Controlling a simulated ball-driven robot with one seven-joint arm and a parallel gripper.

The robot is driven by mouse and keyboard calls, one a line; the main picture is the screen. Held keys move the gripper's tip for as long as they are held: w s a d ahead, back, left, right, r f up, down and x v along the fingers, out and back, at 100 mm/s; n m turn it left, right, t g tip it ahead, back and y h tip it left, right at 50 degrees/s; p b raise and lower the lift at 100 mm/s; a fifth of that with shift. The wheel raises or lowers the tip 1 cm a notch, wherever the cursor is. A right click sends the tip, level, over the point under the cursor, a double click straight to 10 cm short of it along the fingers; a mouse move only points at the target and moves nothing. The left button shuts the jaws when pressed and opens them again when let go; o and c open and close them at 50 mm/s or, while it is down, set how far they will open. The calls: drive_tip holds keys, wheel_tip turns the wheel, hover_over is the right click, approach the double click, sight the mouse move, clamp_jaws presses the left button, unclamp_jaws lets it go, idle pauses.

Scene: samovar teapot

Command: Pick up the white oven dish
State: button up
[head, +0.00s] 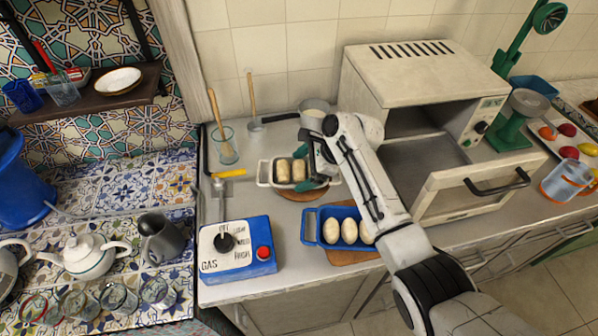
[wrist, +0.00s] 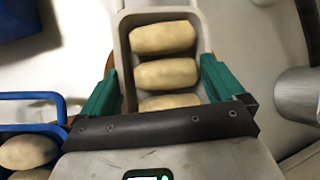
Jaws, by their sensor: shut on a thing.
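The white oven dish (head: 263,173) stands on the counter left of the open oven, over a round wooden board. It holds several pale, oblong, potato-like pieces. In the wrist view the dish (wrist: 123,35) lies straight ahead with its near end between my green fingers. My gripper (head: 306,170) comes in from the right end of the dish. In the wrist view my gripper (wrist: 160,76) is shut on the dish, one finger at each long side wall. The near end of the dish is hidden behind the dark gripper bar. I cannot tell if the dish is clear of the board.
A blue dish (head: 309,228) with pale oval pieces sits close in front on a wooden board (head: 350,257). The blue gas box (head: 237,248) is front left. A saucepan (head: 314,112) stands behind. The oven's lowered door (head: 470,195) is at right.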

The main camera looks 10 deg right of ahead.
drive_tip(key=shift+c, duration=1)
drive_tip(key=shift+r, duration=0.1)
